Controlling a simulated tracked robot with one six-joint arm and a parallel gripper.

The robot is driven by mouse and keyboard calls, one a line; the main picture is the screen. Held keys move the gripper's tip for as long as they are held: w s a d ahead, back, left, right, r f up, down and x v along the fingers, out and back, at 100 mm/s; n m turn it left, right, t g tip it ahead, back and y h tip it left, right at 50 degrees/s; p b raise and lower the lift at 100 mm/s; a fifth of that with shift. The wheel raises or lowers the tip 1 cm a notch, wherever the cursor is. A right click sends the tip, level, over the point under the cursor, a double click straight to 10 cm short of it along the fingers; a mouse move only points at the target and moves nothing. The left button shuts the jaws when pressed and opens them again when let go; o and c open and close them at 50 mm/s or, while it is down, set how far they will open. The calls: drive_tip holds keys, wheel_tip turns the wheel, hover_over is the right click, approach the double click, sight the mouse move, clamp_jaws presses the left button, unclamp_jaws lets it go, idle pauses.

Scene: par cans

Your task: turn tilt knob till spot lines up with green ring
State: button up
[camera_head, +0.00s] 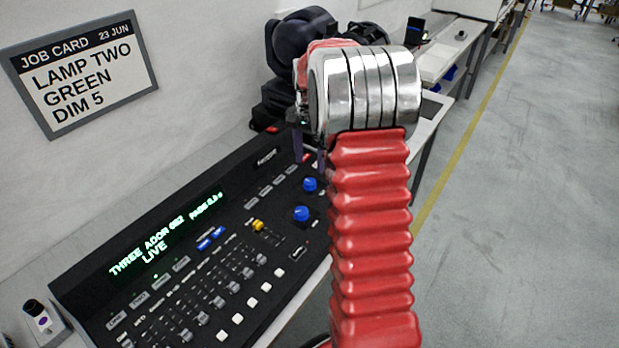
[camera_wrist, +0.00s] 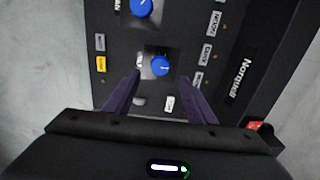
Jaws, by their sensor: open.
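Two blue knobs sit on the black lighting console (camera_head: 180,215). The farther knob (camera_head: 310,184) is under my gripper (camera_head: 309,160), and the nearer knob (camera_head: 301,213) is closer to the front edge. In the wrist view one knob (camera_wrist: 160,66) shows between the two dark fingertips of my gripper (camera_wrist: 160,77), with a gap on each side. The other knob (camera_wrist: 141,8) is at the top edge. My gripper is open and empty. I cannot clearly read which knob is tilt. The spot and the green ring do not show in either view.
A job card (camera_head: 80,72) on the wall reads lamp two, green, dim 5. The console display (camera_head: 165,235) is lit. Faders and buttons fill the console's front. A black lamp (camera_head: 300,35) stands behind my arm. Clear floor (camera_head: 530,200) lies to the right.

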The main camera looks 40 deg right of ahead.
sight(310, 181)
wheel_tip(310, 181, down, 8)
drive_tip(key=shift+r, duration=0.15)
drive_tip(key=shift+c, duration=0.2)
drive_tip(key=c, duration=1)
drive_tip(key=shift+n, duration=0.4)
drive_tip(key=n, duration=1)
drive_tip(key=shift+w, duration=0.1)
idle(0.4)
